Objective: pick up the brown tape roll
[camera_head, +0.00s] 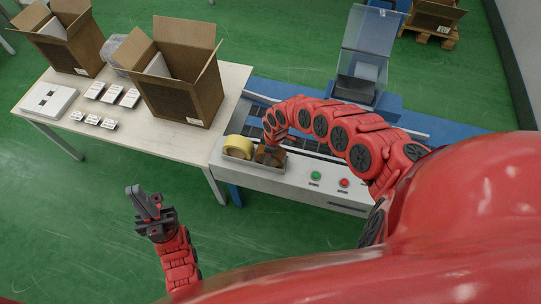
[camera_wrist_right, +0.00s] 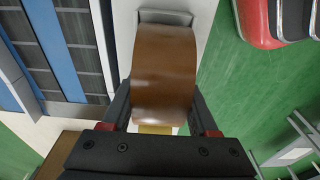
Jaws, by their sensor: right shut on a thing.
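The brown tape roll (camera_head: 267,158) stands in the tray (camera_head: 246,169) at the left end of the white conveyor console, beside a yellow tape roll (camera_head: 238,147). My right gripper (camera_head: 272,142) reaches down onto it from above. In the right wrist view the brown tape roll (camera_wrist_right: 165,75) fills the space between the dark fingers, which are shut on it. A strip of the yellow tape roll (camera_wrist_right: 156,129) shows just beyond it.
A table (camera_head: 165,139) at the left carries open cardboard boxes (camera_head: 181,75), small white-topped items and a white panel. The console has a green button (camera_head: 316,175) and a red button (camera_head: 344,183). Clear floor lies in front of the table.

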